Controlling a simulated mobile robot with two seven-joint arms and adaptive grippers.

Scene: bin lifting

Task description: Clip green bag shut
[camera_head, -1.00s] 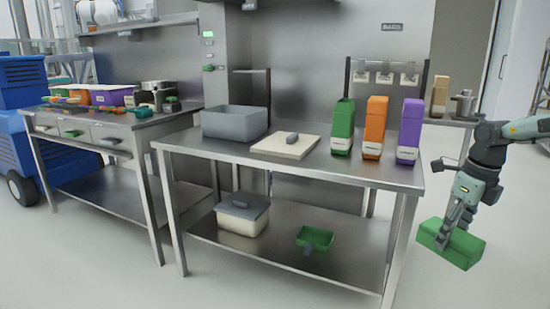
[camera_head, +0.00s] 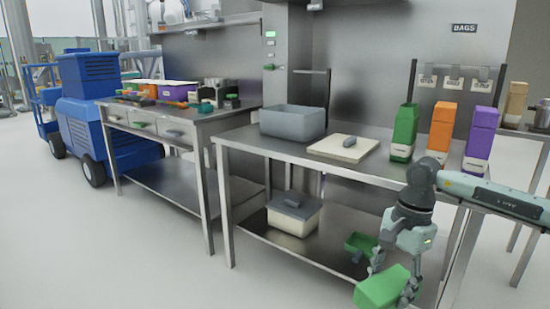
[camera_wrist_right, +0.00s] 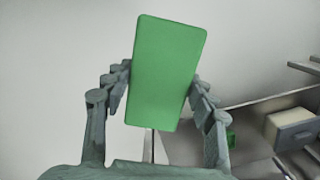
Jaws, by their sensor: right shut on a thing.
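My right gripper (camera_head: 391,279) is shut on a green block-like thing (camera_head: 380,290), held low in front of the right bench. In the right wrist view the green block (camera_wrist_right: 168,70) sits between the fingers, showing a plain face. A tall green bag (camera_head: 405,128) with a pale label stands upright on the right bench, left of an orange bag (camera_head: 442,126) and a purple bag (camera_head: 480,136). Small coloured items lie on the left bench, too small to identify as clips. My left gripper is not in view.
The right bench (camera_head: 270,150) also holds a grey bin (camera_head: 292,122) and a pale board (camera_head: 342,149). Its lower shelf holds a lidded box (camera_head: 293,214) and a green tray (camera_head: 361,244). A blue machine (camera_head: 88,100) stands far left. The front floor is clear.

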